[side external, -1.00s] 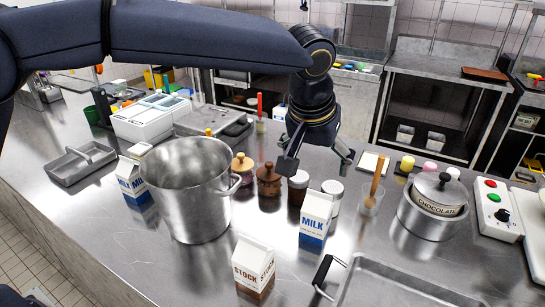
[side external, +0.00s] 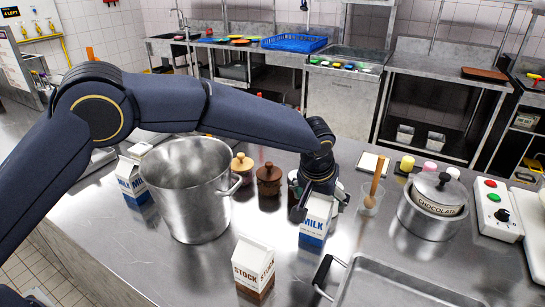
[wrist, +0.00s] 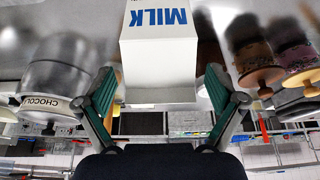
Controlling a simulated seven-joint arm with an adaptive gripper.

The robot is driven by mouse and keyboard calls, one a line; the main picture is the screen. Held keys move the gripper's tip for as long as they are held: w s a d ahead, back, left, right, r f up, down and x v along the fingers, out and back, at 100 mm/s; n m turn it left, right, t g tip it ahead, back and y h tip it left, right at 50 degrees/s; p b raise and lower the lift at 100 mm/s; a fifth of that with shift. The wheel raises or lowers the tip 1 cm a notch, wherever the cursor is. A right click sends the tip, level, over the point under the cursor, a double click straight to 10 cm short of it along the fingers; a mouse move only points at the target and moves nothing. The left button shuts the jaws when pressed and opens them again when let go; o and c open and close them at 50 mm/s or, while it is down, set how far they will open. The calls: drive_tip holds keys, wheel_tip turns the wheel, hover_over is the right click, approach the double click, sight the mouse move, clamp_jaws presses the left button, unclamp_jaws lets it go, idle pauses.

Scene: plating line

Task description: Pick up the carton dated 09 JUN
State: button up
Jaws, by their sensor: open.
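A white and blue MILK carton (side external: 314,228) stands upright on the steel counter. My gripper (side external: 321,203) is directly over it, with its fingers at the carton's upper part. In the wrist view the carton (wrist: 160,50) appears upside down between the open fingers of my gripper (wrist: 160,88), with a gap on each side. Another MILK carton (side external: 131,182) stands left of the big pot. A brown and white STOCK carton (side external: 254,262) stands nearer the front. No 09 JUN date is readable on any carton.
A large steel pot (side external: 185,195) stands left of my gripper, with wooden-lidded jars (side external: 268,180) between. A cup with a wooden utensil (side external: 371,198) and a CHOCOLATE pot (side external: 432,212) are to the right. An empty metal tray (side external: 400,290) lies in front.

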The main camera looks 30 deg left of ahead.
drive_tip(key=shift+w+f, duration=0.2)
drive_tip(key=shift+f, duration=0.25)
drive_tip(key=shift+r, duration=0.1)
clamp_jaws()
idle(0.5)
